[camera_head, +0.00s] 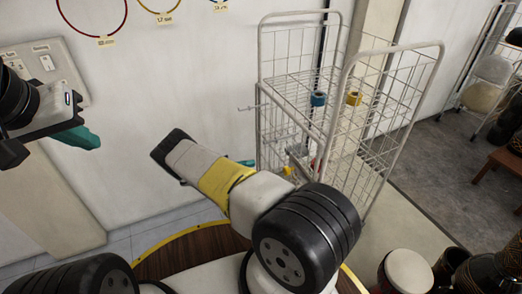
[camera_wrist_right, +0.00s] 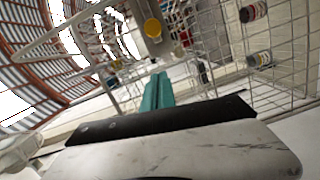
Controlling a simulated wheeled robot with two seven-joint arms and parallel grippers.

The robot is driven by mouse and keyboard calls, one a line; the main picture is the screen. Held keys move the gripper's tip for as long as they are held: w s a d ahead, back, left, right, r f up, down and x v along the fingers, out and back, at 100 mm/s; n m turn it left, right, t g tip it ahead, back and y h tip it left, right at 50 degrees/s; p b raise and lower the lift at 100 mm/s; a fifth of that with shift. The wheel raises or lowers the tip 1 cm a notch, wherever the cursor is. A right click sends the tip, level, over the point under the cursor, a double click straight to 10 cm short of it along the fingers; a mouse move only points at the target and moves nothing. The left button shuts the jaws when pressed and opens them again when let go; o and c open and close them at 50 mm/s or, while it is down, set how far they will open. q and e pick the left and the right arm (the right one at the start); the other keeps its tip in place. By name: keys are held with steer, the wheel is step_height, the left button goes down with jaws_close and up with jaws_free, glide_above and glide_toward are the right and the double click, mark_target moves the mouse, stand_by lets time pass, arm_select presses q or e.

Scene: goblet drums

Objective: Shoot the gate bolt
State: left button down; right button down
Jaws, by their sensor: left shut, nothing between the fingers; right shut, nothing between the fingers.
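A white wire roll cage (camera_head: 330,120) stands beyond my right arm, with tall mesh sides and a mesh shelf. A thin rod (camera_head: 247,108) sticks out leftward from its near left upright; I cannot tell whether it is the gate bolt. My left gripper (camera_head: 82,137) is shut and empty at far left.
A blue roll (camera_head: 318,99) and a yellow roll (camera_head: 354,98) are at the cage. Drums (camera_head: 408,271) stand at lower right, and a rack (camera_head: 490,75) is at far right. A wall panel (camera_head: 45,68) is behind my left arm. Grey floor lies right of the cage.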

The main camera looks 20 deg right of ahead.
steer(key=shift+d+f, duration=0.1)
stand_by(0.3)
steer(key=s+d, duration=0.4)
steer(key=d, duration=0.6)
steer(key=shift+s+d+f, duration=0.2)
steer(key=shift+d+f, duration=0.05)
steer(key=shift+f, duration=0.2)
steer(key=shift+s+d, duration=0.15)
steer(key=shift+s, duration=1.3)
steer(key=shift+s+d, duration=0.1)
steer(key=shift+s, duration=1.35)
